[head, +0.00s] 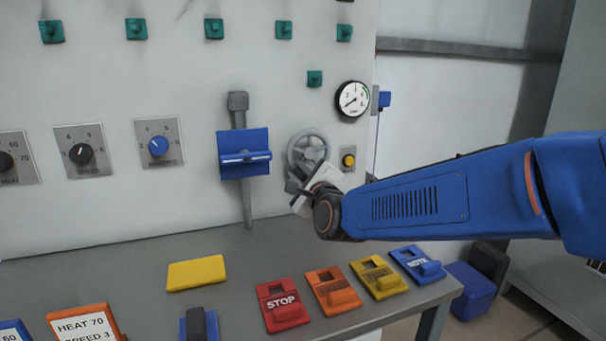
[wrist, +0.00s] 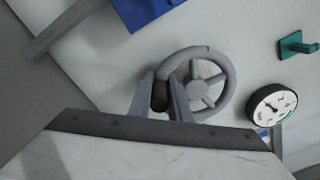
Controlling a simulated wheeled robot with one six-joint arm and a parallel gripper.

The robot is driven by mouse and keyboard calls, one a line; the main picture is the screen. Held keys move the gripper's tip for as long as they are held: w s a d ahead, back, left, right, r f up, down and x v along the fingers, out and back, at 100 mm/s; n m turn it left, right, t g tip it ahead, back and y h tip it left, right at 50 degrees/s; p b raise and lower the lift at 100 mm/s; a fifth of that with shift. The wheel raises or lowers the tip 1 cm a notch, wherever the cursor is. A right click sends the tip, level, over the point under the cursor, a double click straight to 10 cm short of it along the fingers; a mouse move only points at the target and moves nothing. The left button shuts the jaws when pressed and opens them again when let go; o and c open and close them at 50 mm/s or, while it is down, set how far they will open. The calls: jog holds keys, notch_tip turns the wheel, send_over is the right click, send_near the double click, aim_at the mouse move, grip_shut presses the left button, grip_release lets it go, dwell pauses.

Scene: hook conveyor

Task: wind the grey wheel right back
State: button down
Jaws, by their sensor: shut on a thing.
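The grey wheel (head: 308,150) is a spoked handwheel on the pale wall panel, just below and left of a round gauge. It also shows in the wrist view (wrist: 228,94). My gripper (head: 299,187) is at the wheel's lower edge in the head view. In the wrist view my gripper (wrist: 160,100) has its two fingers either side of a dark handle (wrist: 161,95) at the wheel's rim, shut on it. My wrist hides the lower part of the wheel in the head view.
A blue lever block (head: 243,154) is left of the wheel. The round gauge (head: 352,98) and a yellow button (head: 348,160) are to its right. Below, the grey bench (head: 130,265) holds a red STOP block (head: 283,305) and other coloured blocks.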

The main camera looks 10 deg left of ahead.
jog(key=shift+s+a+r+m, duration=0.1)
jog(key=shift+s+a+m, duration=0.1)
jog(key=shift+m, duration=0.4)
jog(key=shift+s+a+r+m, duration=0.1)
jog(key=shift+a+m, duration=0.05)
jog(key=shift+m, duration=0.45)
jog(key=c, duration=1.7)
grip_release()
jog(key=shift+o, duration=0.2)
jog(key=shift+r, duration=0.15)
jog(key=v, duration=1.7)
jog(key=shift+s+d, duration=0.15)
